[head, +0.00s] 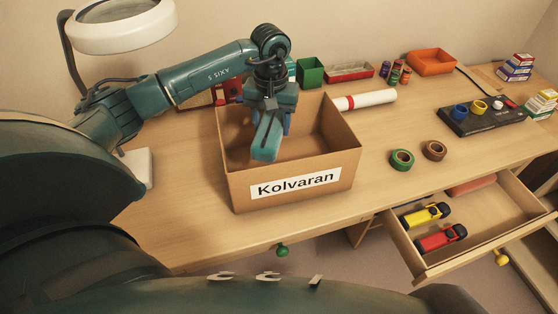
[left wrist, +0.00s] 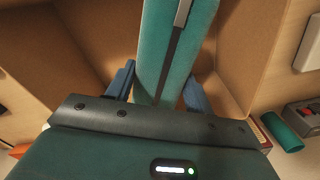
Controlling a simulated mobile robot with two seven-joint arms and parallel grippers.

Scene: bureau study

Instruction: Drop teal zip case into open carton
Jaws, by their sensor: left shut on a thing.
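The teal zip case (head: 267,138) is held by my left gripper (head: 272,122), over the opening of the carton. In the left wrist view the case (left wrist: 176,50) stands between the two blue fingers of the left gripper (left wrist: 158,88), with a dark zip line along it. The open carton (head: 236,186) is brown cardboard with a "Kolvaran" label and stands on the desk. Its inner walls surround the case in the left wrist view (left wrist: 105,25). I cannot tell how far the case is above the carton floor. My right gripper is not in view.
Green (head: 402,160) and brown (head: 434,151) tape rolls lie right of the carton. A white rolled tube (head: 372,99) lies behind it. A lamp (head: 125,27) stands at the upper left.

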